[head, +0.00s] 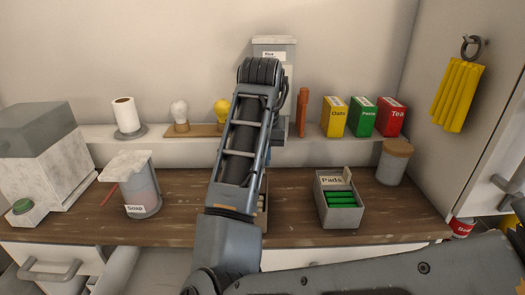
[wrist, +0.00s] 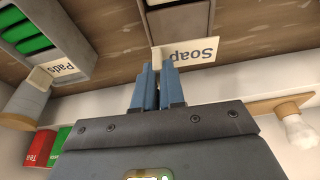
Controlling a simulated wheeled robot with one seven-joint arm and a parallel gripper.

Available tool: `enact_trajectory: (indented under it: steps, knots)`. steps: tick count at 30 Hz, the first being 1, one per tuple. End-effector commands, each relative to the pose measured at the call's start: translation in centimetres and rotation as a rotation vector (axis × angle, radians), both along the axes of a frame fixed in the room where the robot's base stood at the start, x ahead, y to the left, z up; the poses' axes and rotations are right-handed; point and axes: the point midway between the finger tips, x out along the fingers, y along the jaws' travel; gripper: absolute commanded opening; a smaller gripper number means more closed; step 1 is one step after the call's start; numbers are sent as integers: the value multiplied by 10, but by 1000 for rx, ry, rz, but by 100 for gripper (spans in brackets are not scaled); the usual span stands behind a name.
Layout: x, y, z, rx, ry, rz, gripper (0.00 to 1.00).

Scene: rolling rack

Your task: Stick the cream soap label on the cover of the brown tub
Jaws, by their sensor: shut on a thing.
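My gripper (wrist: 157,70) is shut on the edge of the cream soap label (wrist: 196,53), a flat card reading "Soap", seen upside down in the wrist view. The label is in front of a grey open box (wrist: 207,10) with a brown inside; the gap between them cannot be judged.
A grey box marked "Pads" (head: 323,207) holds green pads, left of the tub. A grey canister marked "Soap" (head: 147,199) stands at the left. Oats, Pasta and Tea boxes (head: 391,117) stand on the back shelf. The counter (head: 290,218) is bare between arm and Pads box.

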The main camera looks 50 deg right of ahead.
Motion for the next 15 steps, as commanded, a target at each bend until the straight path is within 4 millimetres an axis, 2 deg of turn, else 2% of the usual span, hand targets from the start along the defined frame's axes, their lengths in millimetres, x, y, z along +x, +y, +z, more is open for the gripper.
enact_trajectory:
  steps: [6,15]
  knots:
    - [0,0,-22,-1,1,1,0]
    - [0,0,-37,-1,-1,0,0]
